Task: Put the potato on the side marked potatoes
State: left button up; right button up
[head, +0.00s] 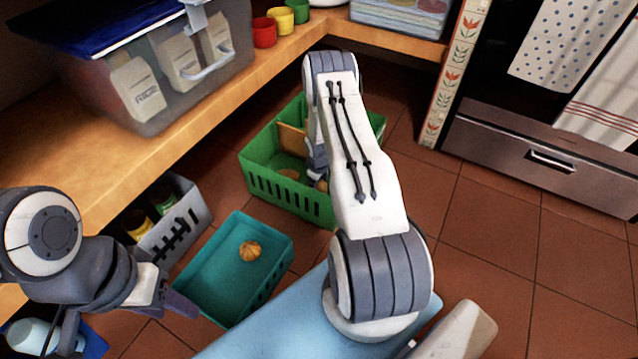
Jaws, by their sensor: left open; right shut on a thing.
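The green crate (262,178) stands on the floor in the middle, with a light wooden divider (292,139) inside. Brown round shapes, perhaps potatoes (289,174), lie low in its near part. No side marking is readable. My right gripper (318,180) reaches down into the crate at its right part, mostly hidden behind my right arm. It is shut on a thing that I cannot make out. My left gripper (182,303) is open and empty beside the teal basket's left edge.
A teal basket (215,245) holds one golden-brown, onion-like item (250,250). A grey bin (180,225) with jars stands left of it. A wooden shelf (200,120) carries a clear storage box (165,75). Open tiled floor lies at right, before the oven (540,130).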

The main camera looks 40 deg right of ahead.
aim_at(319, 189)
jog(key=o, duration=1.5)
notch_tip(319, 189, up, 12)
jog(key=s+a+p, duration=0.1)
jog(key=s+p, duration=0.1)
jog(key=p, duration=0.5)
jog(key=s+a+r+n+y, duration=0.1)
jog(key=s+a+r+n, duration=0.1)
jog(key=a+r, duration=2.25)
jog(key=shift+n+g+y, duration=0.6)
jog(key=shift+n+g, duration=0.1)
jog(key=shift+g, duration=0.1)
jog(key=s+a+r, duration=0.2)
jog(key=s+a, duration=0.2)
jog(key=s, duration=0.4)
jog(key=s+a+r, duration=0.3)
jog(key=s+a, duration=0.1)
jog(key=s, duration=0.3)
jog(key=s+a+r, duration=0.3)
jog(key=s+a, duration=0.1)
jog(key=s, duration=0.4)
jog(key=shift+s+a+r, duration=0.1)
jog(key=shift+s+r, duration=0.15)
jog(key=shift+s, duration=0.05)
jog(key=shift+r, duration=0.1)
